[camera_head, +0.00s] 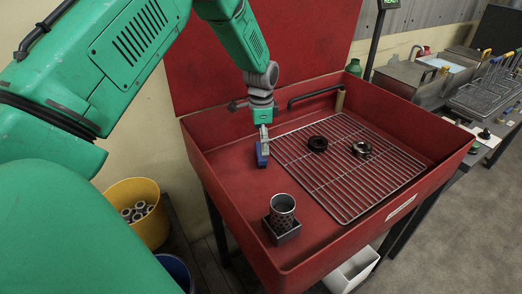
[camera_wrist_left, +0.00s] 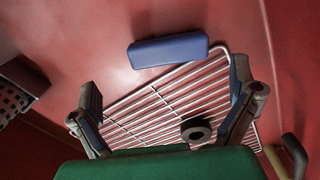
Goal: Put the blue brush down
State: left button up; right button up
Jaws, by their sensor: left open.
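The blue brush (camera_head: 262,154) lies on the floor of the red basin, just left of the wire rack. In the left wrist view the blue brush (camera_wrist_left: 168,49) shows as a plain blue block beyond the fingers, apart from both. My left gripper (camera_head: 263,132) is above the brush in the head view, coming down from the green arm. In the wrist view its two fingers (camera_wrist_left: 170,105) are spread wide with nothing between them. My right gripper does not show in either view.
A perforated cup (camera_head: 282,211) stands in a square holder at the basin's front left. The red basin's wall (camera_head: 222,217) rises around. A yellow bucket (camera_head: 152,226) stands on the floor at left.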

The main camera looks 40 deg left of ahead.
aim_at(258, 150)
pick_arm(q)
jog(key=r, duration=0.2)
jog(key=a+r, duration=0.1)
jog(key=r, duration=0.1)
jog(key=shift+r, duration=0.1)
jog(key=shift+d+r, duration=0.25)
jog(key=shift+r, duration=0.35)
